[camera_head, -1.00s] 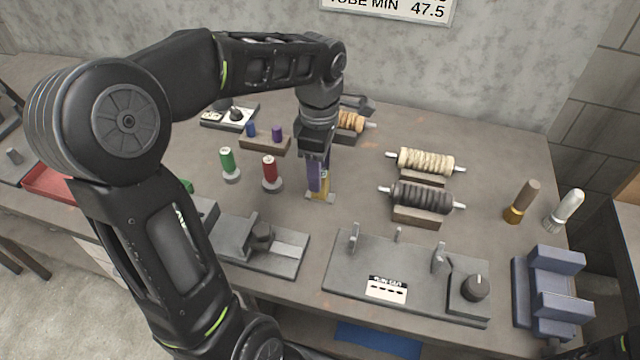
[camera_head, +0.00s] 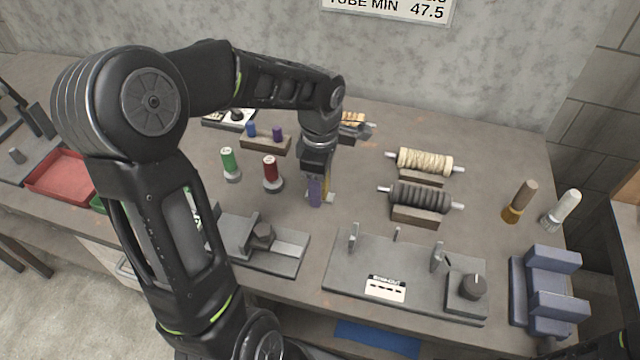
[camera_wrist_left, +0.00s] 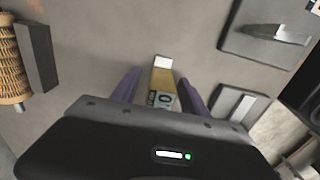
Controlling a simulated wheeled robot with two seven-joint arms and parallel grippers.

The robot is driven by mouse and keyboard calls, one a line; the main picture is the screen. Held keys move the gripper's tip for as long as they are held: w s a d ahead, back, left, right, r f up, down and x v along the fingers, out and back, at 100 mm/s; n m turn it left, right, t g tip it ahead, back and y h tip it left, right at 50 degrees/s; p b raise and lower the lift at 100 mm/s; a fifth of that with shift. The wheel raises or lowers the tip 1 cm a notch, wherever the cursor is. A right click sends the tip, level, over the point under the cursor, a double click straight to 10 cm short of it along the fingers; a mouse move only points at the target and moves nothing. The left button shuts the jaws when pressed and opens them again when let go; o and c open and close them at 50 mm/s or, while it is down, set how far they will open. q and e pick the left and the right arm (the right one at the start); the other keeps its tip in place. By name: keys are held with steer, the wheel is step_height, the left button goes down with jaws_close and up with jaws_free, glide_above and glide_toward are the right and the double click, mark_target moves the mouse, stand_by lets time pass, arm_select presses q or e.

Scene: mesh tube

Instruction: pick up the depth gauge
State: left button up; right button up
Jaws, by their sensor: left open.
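The depth gauge (camera_head: 328,189) is a small brass-yellow piece with a pale foot, standing on the bench. In the head view it is mostly hidden behind my left gripper (camera_head: 318,193). In the left wrist view the gauge (camera_wrist_left: 162,82) shows its yellow body, a silver end and a printed label. My left gripper (camera_wrist_left: 156,88) has its purple fingers on either side of the gauge, open, with small gaps visible. My right gripper is not in view.
Red (camera_head: 271,172) and green (camera_head: 230,163) spools stand left of the gripper. A grey clamp block (camera_head: 262,245) and a long fixture plate (camera_head: 400,275) lie in front. Wound rollers (camera_head: 421,198) sit to the right. Bare bench lies just right of the gauge.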

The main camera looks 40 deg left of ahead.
arm_select(q)
steer(key=shift+c, duration=0.3)
jaws_close()
stand_by(0.4)
